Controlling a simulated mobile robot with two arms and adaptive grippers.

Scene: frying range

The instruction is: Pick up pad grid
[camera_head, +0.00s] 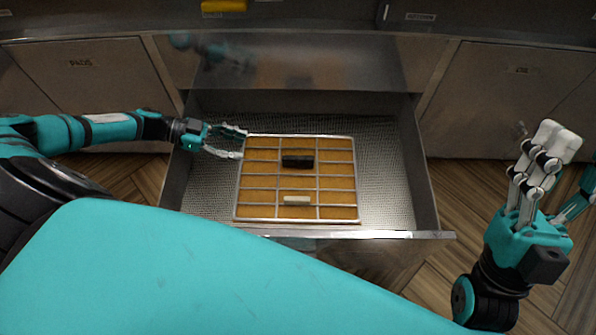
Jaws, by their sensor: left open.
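The pad grid (337,181) is a metal frame with cross wires over orange-brown panels. It lies flat in an open metal drawer (428,190). A black block (297,161) and a small white bar (297,201) show on its face; I cannot tell if they are part of it. My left gripper (241,144) is open at the grid's far left corner, its fingertips by the frame edge. I cannot tell if they touch it. My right gripper (548,152) is away to the right, outside the drawer, with pale blocky shapes at its fingertips; its opening is unclear.
Closed cabinet fronts (82,72) stand left and right (515,90) of the drawer. Bare mesh drawer floor (385,190) shows right of the grid. A yellow object (224,5) is at the top edge. My teal body covers the lower left.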

